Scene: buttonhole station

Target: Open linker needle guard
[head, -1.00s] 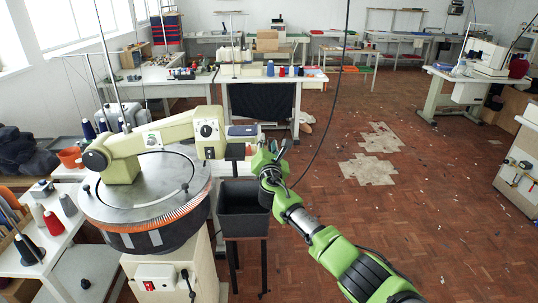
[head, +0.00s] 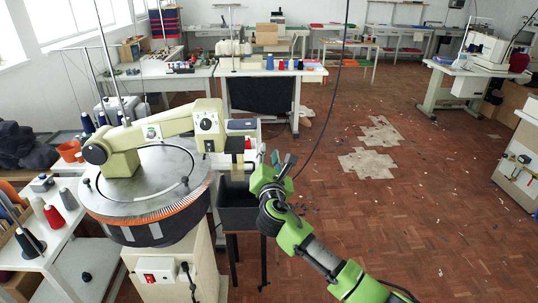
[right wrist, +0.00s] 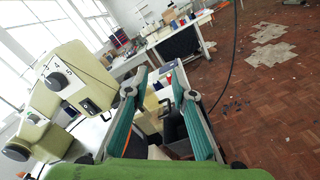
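The linker (head: 150,185) is a round metal dial with an orange-brown toothed rim and a cream arm over it, in the left of the head view. The arm ends in a cream head (head: 208,127) with a black knob; it also shows in the right wrist view (right wrist: 82,70). I cannot make out the needle guard for certain; a small dark block (head: 235,145) sits just right of the head. My right gripper (head: 283,163) is right of that block, apart from the linker. In the right wrist view its two teal fingers (right wrist: 160,90) are spread and empty. My left gripper is not in view.
A black bin (head: 238,205) on a dark stand is below and left of my right gripper. A white table (head: 55,238) with thread cones stands left of the linker. A worktable (head: 290,90) with spools is behind.

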